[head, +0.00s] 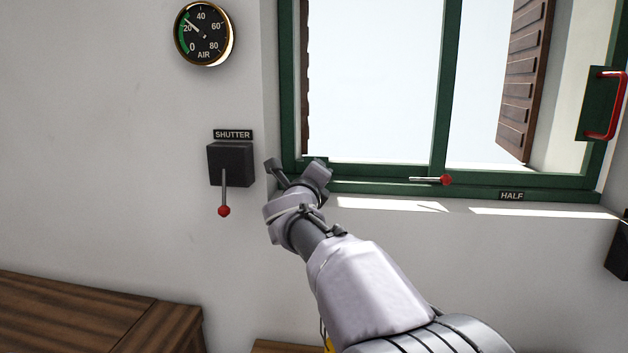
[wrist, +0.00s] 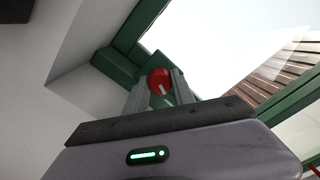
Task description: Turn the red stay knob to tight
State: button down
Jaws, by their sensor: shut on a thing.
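The red stay knob (wrist: 159,79) sits at the lower corner of the green window frame in the wrist view. It carries a white pointer line that runs down and slightly right. My gripper (wrist: 156,88) is shut on it, with one finger on each side. In the head view my gripper (head: 295,172) is at the lower left corner of the window frame (head: 380,187) and hides the knob. I cannot see any mark that tells tight from loose.
A black shutter box (head: 230,164) with a red-tipped lever (head: 224,190) hangs left of my gripper. A red-ended rod (head: 432,180) lies along the sill above a HALF label (head: 512,196). A red handle (head: 606,106) is at far right. A wooden cabinet (head: 100,315) stands lower left.

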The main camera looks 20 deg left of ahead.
jog(key=shift+m, duration=0.7)
jog(key=shift+b, duration=0.35)
jog(key=c, duration=1.1)
grip_release()
jog(key=shift+o, duration=0.2)
jog(key=v, duration=1.7)
jog(key=shift+s+p, duration=0.25)
jog(key=shift+p, duration=0.15)
